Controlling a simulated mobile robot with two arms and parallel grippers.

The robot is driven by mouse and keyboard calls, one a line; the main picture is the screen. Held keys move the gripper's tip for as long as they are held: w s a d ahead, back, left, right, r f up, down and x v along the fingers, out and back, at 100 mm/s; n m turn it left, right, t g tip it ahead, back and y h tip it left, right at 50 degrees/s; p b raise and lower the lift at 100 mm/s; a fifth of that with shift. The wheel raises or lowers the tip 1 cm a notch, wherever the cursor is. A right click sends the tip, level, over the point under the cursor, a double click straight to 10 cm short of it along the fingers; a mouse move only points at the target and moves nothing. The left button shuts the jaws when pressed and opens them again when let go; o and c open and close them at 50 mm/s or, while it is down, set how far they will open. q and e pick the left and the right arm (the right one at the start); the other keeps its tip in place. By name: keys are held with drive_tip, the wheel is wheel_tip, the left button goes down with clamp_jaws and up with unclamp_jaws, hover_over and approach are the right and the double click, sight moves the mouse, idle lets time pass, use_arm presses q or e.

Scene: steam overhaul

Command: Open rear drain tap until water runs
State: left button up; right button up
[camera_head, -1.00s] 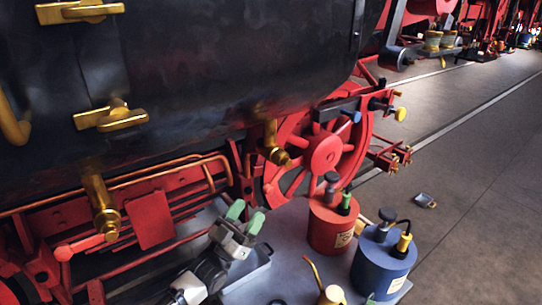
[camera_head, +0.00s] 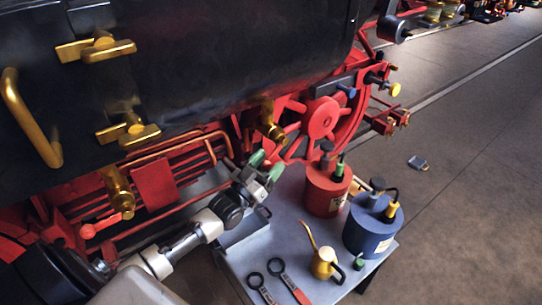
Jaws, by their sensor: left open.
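Two brass drain taps hang below the black tank (camera_head: 200,75). The left tap (camera_head: 118,188) has a red lever (camera_head: 102,226) pointing out to the left. The other tap (camera_head: 270,122) hangs further right, in front of the red wheel; I see no red lever on it. I cannot tell from the picture which one is the rear tap. No water shows at either. My left gripper (camera_head: 267,167) has green fingertips, spread apart and empty. In the picture it is just below the right tap, apart from it. My right gripper is not in view.
A grey cart (camera_head: 232,262) below holds a red can (camera_head: 326,192), a blue can (camera_head: 373,228), a yellow oil can (camera_head: 323,263) and two wrenches (camera_head: 285,280). The red wheel (camera_head: 322,118) is behind. Open floor (camera_head: 470,200) lies to the right.

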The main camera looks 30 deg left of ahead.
use_arm(q)
drive_tip(key=shift+w+d+r, duration=0.15)
drive_tip(key=shift+w+r, duration=0.1)
drive_tip(key=shift+w, duration=0.35)
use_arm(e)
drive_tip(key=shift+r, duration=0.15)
